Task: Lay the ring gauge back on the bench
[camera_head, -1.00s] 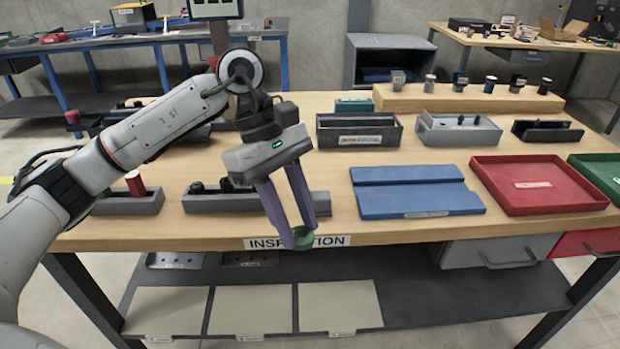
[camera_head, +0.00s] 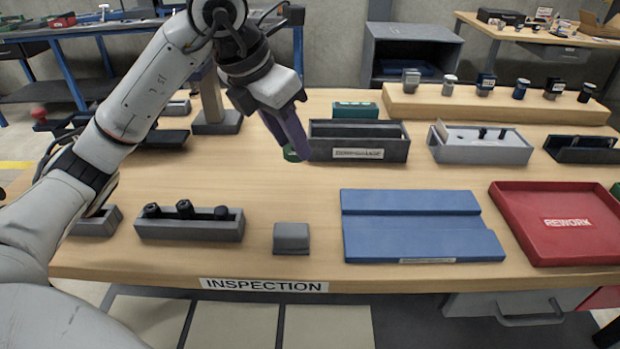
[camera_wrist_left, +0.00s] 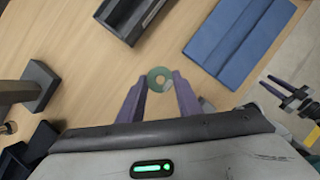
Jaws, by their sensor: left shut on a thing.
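The ring gauge (camera_wrist_left: 160,79) is a small green ring with a hole. In the left wrist view it sits between the two purple fingertips of my left gripper (camera_wrist_left: 160,86), which is shut on it. In the head view my left gripper (camera_head: 290,152) is over the middle of the bench (camera_head: 260,200), left of a dark grey bin. There the green ring (camera_head: 291,154) shows only in part behind the fingers. I cannot tell how far it is above the wood.
The dark grey bin (camera_head: 397,153) stands close to the right of my left gripper. A blue block (camera_head: 420,240), a red REWORK tray (camera_head: 565,258), a small grey block (camera_head: 291,238) and a grey rack (camera_head: 190,228) stand nearer the front. Bare wood lies between them.

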